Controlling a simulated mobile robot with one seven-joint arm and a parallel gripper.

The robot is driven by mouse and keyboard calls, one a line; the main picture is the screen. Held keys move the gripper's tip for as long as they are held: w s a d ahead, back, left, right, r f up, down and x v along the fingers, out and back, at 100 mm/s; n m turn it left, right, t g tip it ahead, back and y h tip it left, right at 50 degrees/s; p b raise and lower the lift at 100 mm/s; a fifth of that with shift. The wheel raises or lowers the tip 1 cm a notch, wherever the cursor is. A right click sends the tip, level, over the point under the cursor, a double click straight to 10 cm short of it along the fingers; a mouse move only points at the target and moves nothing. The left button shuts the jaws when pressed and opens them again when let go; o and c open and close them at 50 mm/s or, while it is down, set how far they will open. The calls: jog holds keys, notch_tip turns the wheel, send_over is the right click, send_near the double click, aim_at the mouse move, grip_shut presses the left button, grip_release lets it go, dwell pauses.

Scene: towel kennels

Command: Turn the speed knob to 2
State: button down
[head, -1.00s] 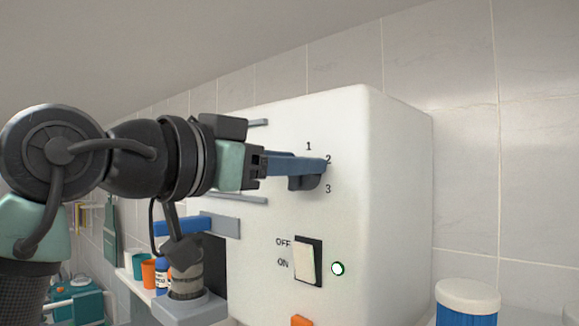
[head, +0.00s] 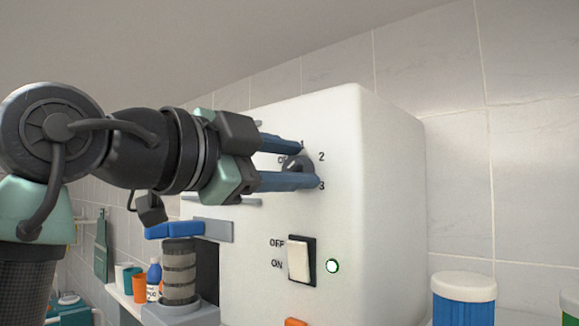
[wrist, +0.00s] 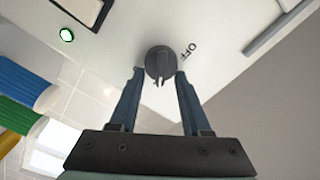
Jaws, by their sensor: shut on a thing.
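The speed knob (head: 294,166) is a dark round knob on the front of the white machine (head: 385,200). The marks 1, 2 and 3 stand around it. An OFF mark beside it is partly hidden in the head view but readable in the wrist view. My gripper (head: 311,164) is shut on the knob, one blue finger above and one below in the head view. In the wrist view the fingertips (wrist: 159,72) flank the knob (wrist: 157,58) and its raised ridge. Which mark the ridge points at I cannot tell.
Below the knob are an OFF/ON rocker switch (head: 299,260) and a lit green lamp (head: 332,266). A ribbed dark cylinder (head: 179,270) stands at the machine's left, under a blue bar (head: 173,230). A white-lidded blue jar (head: 464,300) stands at right.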

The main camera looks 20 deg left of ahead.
jog(key=shift+m, duration=0.4)
jog(key=shift+c, duration=1.9)
grip_release()
jog(key=shift+d+f, duration=0.1)
